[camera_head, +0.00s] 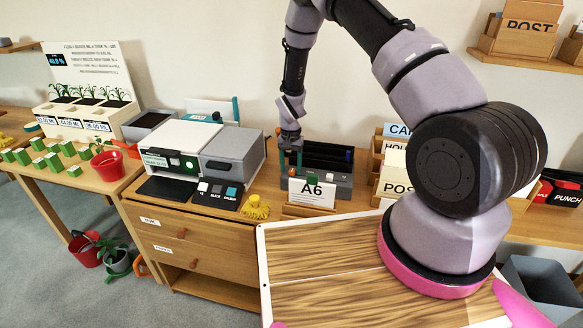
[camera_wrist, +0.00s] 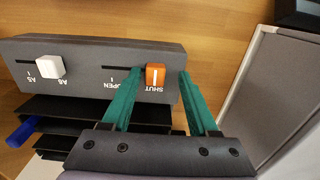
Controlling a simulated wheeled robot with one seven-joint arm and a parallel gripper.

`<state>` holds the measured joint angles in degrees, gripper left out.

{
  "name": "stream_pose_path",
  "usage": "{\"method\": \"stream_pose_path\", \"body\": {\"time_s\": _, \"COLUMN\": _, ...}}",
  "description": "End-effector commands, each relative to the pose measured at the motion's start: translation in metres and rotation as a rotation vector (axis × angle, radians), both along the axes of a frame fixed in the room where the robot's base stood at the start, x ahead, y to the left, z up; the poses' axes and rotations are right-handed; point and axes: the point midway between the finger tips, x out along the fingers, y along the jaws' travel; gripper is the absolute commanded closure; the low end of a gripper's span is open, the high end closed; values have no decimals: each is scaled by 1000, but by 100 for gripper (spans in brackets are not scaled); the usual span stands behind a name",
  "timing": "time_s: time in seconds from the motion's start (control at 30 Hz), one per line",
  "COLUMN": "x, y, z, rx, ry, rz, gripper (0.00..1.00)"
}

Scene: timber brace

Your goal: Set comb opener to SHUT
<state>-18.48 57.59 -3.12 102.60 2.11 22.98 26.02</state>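The comb opener (camera_wrist: 85,55) is a dark grey box with black slots. Its front panel shows upside down in the wrist view. An orange slider knob (camera_wrist: 155,74) sits at the SHUT end of its track, with the OPEN label at the other end. A white knob (camera_wrist: 50,67) sits on the A5/A6 track. My gripper (camera_wrist: 160,71) is open, with one teal finger on each side of the orange knob and a gap beside it. In the head view the comb opener (camera_head: 335,182) stands on the wooden counter, with my gripper (camera_head: 291,160) at its left end.
An A6 sign (camera_head: 312,192) stands in front of the comb opener. A grey machine (camera_head: 232,150) stands to its left, with a yellow object (camera_head: 255,208) nearby. Labelled boxes (camera_head: 393,172) stand to its right. A wood-grained board (camera_head: 320,255) lies in front.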

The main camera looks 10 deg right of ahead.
Motion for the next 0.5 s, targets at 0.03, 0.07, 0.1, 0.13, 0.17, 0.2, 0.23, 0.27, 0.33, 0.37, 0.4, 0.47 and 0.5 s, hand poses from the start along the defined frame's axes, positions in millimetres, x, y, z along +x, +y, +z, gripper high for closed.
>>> {"method": "stream_pose_path", "body": {"time_s": 0.03, "x": 0, "y": 0, "z": 0, "rx": -1, "ry": 0, "rz": 0, "gripper": 40}}
{"method": "stream_pose_path", "body": {"time_s": 0.07, "x": 0, "y": 0, "z": 0, "rx": -1, "ry": 1, "rz": 0, "gripper": 40}}
{"method": "stream_pose_path", "body": {"time_s": 0.1, "x": 0, "y": 0, "z": 1, "rx": -1, "ry": 0, "rz": 0, "gripper": 40}}
{"method": "stream_pose_path", "body": {"time_s": 0.13, "x": 0, "y": 0, "z": 2, "rx": -1, "ry": 0, "rz": 0, "gripper": 40}}
{"method": "stream_pose_path", "body": {"time_s": 0.17, "x": 0, "y": -1, "z": 4, "rx": -1, "ry": 0, "rz": 0, "gripper": 40}}
{"method": "stream_pose_path", "body": {"time_s": 0.2, "x": 0, "y": 0, "z": 8, "rx": 0, "ry": -1, "rz": 0, "gripper": 40}}
{"method": "stream_pose_path", "body": {"time_s": 0.23, "x": 0, "y": 0, "z": 12, "rx": 0, "ry": -1, "rz": 0, "gripper": 40}}
{"method": "stream_pose_path", "body": {"time_s": 0.27, "x": 0, "y": 0, "z": 16, "rx": 0, "ry": -1, "rz": 0, "gripper": 40}}
{"method": "stream_pose_path", "body": {"time_s": 0.33, "x": 0, "y": 0, "z": 29, "rx": 0, "ry": -2, "rz": 0, "gripper": 40}}
{"method": "stream_pose_path", "body": {"time_s": 0.37, "x": 0, "y": 0, "z": 35, "rx": 0, "ry": -2, "rz": 0, "gripper": 40}}
{"method": "stream_pose_path", "body": {"time_s": 0.4, "x": 1, "y": 0, "z": 43, "rx": 1, "ry": -3, "rz": 0, "gripper": 40}}
{"method": "stream_pose_path", "body": {"time_s": 0.47, "x": 1, "y": 0, "z": 56, "rx": 1, "ry": -3, "rz": 0, "gripper": 40}}
{"method": "stream_pose_path", "body": {"time_s": 0.5, "x": 1, "y": 0, "z": 64, "rx": 1, "ry": -3, "rz": 0, "gripper": 40}}
